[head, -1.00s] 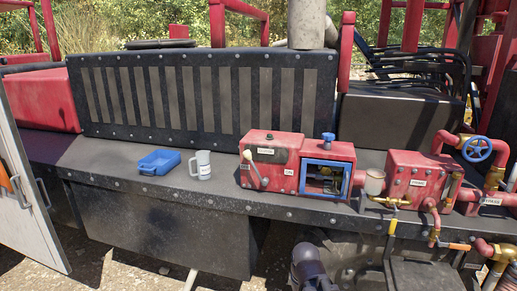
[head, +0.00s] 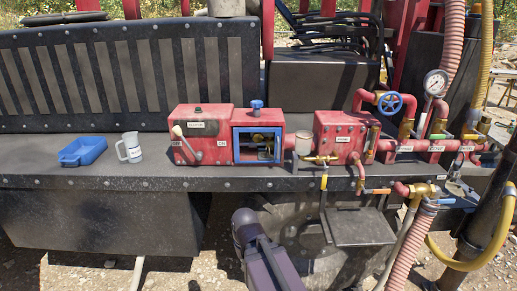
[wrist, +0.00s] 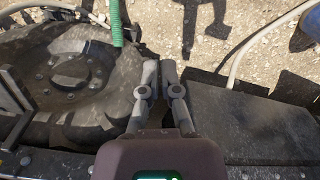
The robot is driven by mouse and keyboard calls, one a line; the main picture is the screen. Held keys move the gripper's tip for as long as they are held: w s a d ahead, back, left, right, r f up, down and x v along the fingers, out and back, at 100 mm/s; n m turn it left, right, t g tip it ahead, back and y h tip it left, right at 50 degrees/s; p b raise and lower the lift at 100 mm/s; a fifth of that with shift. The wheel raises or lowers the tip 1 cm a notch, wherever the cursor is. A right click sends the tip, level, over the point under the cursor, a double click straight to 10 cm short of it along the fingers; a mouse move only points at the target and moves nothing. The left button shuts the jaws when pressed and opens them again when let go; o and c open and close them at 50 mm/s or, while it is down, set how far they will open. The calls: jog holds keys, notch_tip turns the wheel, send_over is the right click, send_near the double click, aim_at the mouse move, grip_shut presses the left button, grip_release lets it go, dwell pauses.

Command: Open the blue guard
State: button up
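The blue guard (head: 236,147) is a square blue frame on the front of the red box (head: 202,118), right of its white-knobbed lever. Brass fittings show through the frame's opening, and it sits flush against the box front. A blue knob (head: 257,104) stands on top of the box above it. My gripper (wrist: 160,68) shows in the wrist view, pointing down over the ground, with its two grey fingertips together and nothing between them. It is well away from the guard, which is not in the wrist view.
A second red box (head: 340,135), red pipes, a blue handwheel (head: 389,103) and a gauge (head: 436,82) are to the right. A dark shelf (head: 358,227) juts out below.

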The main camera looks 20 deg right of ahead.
jog(key=o, duration=0.3)
jog(key=shift+w+d, duration=0.1)
jog(key=shift+o, duration=0.8)
jog(key=shift+w+d, duration=0.2)
jog(key=shift+d, duration=0.05)
jog(key=n+t+h, duration=0.9)
jog(key=n+t, duration=0.6)
jog(key=n, duration=1.5)
send_near(278, 145)
jog(key=shift+v, duration=1.65)
jog(key=shift+f, duration=0.2)
jog(key=x, duration=1.3)
jog(key=shift+w+d+r, duration=0.2)
jog(key=shift+w+r, duration=0.1)
jog(key=shift+w, duration=0.1)
